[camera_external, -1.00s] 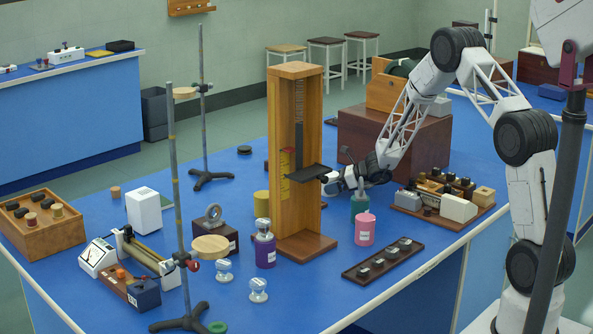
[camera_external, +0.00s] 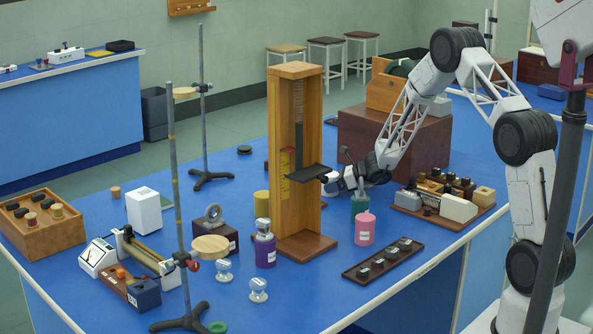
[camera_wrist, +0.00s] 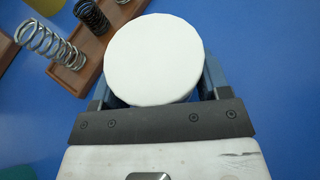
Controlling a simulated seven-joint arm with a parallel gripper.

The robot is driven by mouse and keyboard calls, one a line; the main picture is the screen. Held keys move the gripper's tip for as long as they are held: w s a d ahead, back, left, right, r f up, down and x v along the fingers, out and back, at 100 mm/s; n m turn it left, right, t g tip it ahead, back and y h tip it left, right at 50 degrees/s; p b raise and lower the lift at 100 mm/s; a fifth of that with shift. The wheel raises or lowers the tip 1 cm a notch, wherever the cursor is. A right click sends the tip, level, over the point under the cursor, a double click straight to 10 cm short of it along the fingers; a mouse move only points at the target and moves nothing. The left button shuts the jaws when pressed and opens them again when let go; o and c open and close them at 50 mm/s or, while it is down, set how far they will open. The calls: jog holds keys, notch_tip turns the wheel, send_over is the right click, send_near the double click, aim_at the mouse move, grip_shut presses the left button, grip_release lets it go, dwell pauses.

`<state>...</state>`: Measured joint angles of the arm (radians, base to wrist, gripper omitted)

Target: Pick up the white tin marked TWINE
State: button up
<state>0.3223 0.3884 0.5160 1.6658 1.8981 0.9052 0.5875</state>
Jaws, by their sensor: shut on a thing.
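A white round tin (camera_wrist: 154,58) fills the middle of the wrist view, seen from above with its plain white top toward the camera. No TWINE marking shows on the part I see. My gripper (camera_wrist: 158,82) is shut on it, with a blue-grey finger on either side. In the external view my gripper (camera_external: 330,184) is low over the bench, beside the tall wooden stand (camera_external: 285,210). The tin is not clearly seen there; the stand and its dark shelf (camera_external: 308,173) stand in front of that area.
A wooden rack with coil springs (camera_wrist: 82,72) lies close to the tin in the wrist view. A dark weight tray (camera_external: 384,258) lies in front. Blue bench shows right of the tin in the wrist view.

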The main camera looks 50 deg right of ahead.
aim_at(332, 174)
jog(key=shift+r, duration=5)
jog(key=shift+r, duration=0.1)
